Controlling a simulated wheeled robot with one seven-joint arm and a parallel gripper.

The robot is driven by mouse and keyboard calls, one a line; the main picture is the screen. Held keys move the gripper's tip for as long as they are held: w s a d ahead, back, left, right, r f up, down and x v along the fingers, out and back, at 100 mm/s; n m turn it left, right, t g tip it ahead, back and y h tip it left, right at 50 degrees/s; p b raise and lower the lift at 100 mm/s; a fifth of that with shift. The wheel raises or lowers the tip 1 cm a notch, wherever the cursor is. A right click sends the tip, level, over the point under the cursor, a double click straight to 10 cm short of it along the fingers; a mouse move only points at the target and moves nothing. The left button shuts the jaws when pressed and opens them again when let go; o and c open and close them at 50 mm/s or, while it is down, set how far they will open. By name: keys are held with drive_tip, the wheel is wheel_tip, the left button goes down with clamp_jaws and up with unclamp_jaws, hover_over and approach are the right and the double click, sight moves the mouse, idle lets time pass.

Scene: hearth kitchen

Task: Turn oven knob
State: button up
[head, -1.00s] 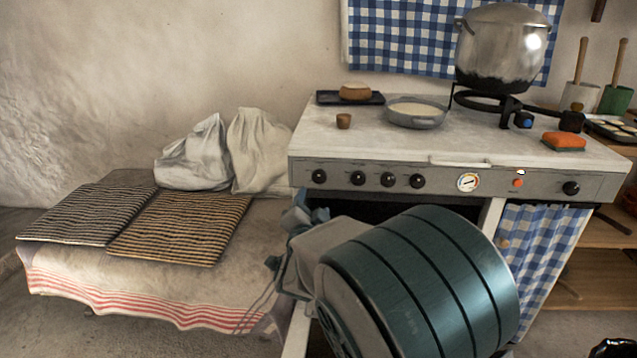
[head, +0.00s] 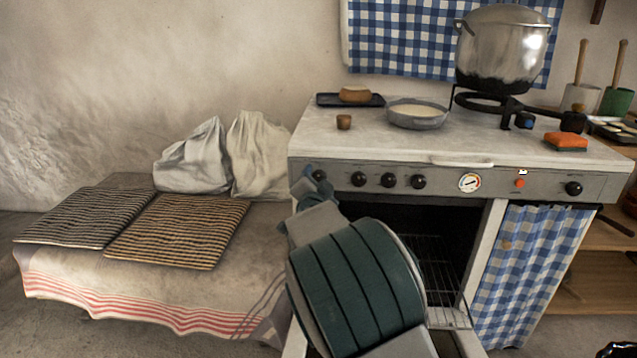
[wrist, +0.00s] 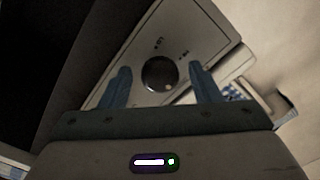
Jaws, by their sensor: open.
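The oven's grey control panel (head: 450,181) has a row of black knobs along the front. The leftmost knob (head: 319,175) is close to my gripper (head: 318,183), whose blue fingers rise toward it. In the wrist view, one round dark knob (wrist: 159,73) with a light dot lies between and a little beyond the two blue fingers of my gripper (wrist: 158,84). The fingers are open and apart, one on each side; I cannot tell whether they touch the knob. Three other black knobs, including one (head: 358,179), sit to the right, and another (head: 573,188) is at the far right.
The oven compartment (head: 425,225) is open, with a wire rack (head: 440,275) inside. On the stovetop stand a pan (head: 417,114), a large pot (head: 501,50) and an orange sponge (head: 566,140). A cloth-covered bench (head: 150,290) with two striped mats lies left.

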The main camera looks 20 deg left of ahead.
drive_tip(key=c, duration=1)
drive_tip(key=shift+r+n+p, duration=0.1)
drive_tip(key=shift+n+p, duration=0.2)
drive_tip(key=shift+p, duration=0.05)
drive_tip(key=shift+r+n+p, duration=0.1)
drive_tip(key=shift+n+p, duration=0.7)
drive_tip(key=shift+n, duration=0.1)
drive_tip(key=n+p, duration=0.3)
drive_tip(key=n, duration=0.2)
drive_tip(key=shift+n+p, duration=0.3)
drive_tip(key=shift+p, duration=0.05)
drive_tip(key=n+p, duration=0.3)
drive_tip(key=n, duration=0.2)
drive_tip(key=shift+n, duration=0.3)
drive_tip(key=shift+f, duration=0.2)
